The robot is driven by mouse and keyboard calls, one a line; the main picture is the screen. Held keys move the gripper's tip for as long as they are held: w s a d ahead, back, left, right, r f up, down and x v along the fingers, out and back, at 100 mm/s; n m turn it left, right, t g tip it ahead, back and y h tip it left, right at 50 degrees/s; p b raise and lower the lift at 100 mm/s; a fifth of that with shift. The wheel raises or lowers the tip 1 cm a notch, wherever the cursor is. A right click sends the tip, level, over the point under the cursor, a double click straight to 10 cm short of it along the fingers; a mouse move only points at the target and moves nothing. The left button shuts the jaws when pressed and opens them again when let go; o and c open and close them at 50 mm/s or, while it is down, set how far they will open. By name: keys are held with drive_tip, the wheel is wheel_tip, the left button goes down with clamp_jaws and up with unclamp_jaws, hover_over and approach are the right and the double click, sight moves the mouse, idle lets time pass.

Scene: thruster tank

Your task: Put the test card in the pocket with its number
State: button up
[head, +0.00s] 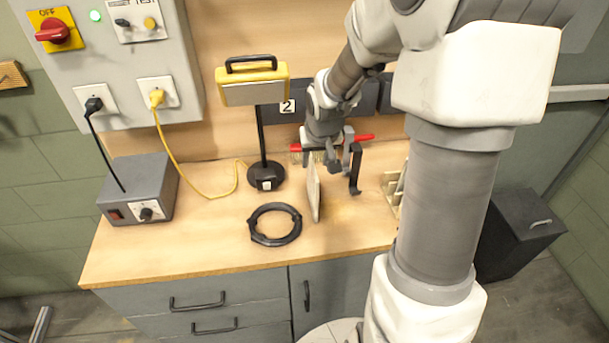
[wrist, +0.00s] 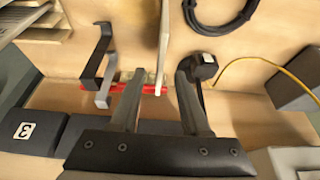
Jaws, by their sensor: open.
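The test card, a thin pale board (head: 313,192), stands on edge on the bench, seen nearly edge-on; its number is not visible. In the wrist view the card (wrist: 163,45) shows edge-on between my fingers. My gripper (head: 332,166) is open just above and behind the card; in the wrist view its fingers (wrist: 161,76) lie either side of the card, apart from it. Dark grey pockets run along the back wall. One (head: 275,112) has label 2; another (wrist: 30,133) has label 3. My arm hides part of the row.
A yellow-topped stand (head: 264,145), black ring (head: 275,224), grey power box (head: 140,188) and pale rack (head: 392,188) stand around.

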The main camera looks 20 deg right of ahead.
sight(313, 167)
drive_tip(key=shift+x, duration=3.45)
drive_tip(key=shift+w+r, duration=0.1)
drive_tip(key=shift+f+b, duration=0.25)
drive_tip(key=shift+b, duration=0.25)
clamp_jaws()
